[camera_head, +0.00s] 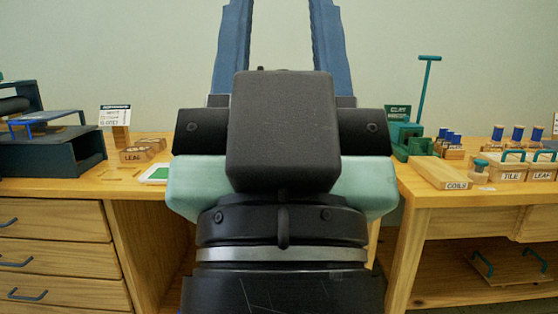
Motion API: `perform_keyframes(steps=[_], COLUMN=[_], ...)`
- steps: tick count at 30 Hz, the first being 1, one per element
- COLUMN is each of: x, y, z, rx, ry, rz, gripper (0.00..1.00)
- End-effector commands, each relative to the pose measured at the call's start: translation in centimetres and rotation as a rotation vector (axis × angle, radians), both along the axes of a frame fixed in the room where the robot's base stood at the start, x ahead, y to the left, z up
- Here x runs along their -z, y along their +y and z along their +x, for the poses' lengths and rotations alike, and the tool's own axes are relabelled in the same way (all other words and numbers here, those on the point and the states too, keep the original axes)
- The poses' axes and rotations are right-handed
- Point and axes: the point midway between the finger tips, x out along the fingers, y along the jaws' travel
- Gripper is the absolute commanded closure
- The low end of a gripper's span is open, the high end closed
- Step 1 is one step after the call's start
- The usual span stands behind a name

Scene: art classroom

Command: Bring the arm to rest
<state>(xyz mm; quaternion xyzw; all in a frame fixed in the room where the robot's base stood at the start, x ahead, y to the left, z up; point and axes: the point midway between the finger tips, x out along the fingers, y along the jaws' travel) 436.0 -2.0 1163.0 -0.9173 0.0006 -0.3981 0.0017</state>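My gripper (281,25) is raised in the middle of the view and seen from behind its dark body. Its two blue fingers point up, wide apart, with bare wall showing between them. Their tips run past the top edge of the picture. I see nothing held between the visible parts of the fingers. My wrist and arm fill the lower middle and hide the centre of the workbench.
A wooden workbench (420,203) spans the view. On the left stand a dark press (50,155) and a LEAF block (135,156). On the right are a COILS box (447,174), a green tool (405,137), TILE and LEAF boxes (511,174), and several blue-topped stamps.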

Motion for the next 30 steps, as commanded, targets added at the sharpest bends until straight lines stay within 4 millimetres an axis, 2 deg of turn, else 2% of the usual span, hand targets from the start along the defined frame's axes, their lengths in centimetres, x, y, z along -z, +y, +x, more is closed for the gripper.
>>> perform_keyframes(steps=[1,8,30], x=[-2.7,-8.9,-31.7], y=[0.1,0.1,0.2], z=[0.2,0.2,0.3], rx=[-0.001,0.0,-0.001], ry=[0.002,0.004,0.006], rz=[-0.001,-0.003,-0.005], gripper=[0.58,0.58,0.58])
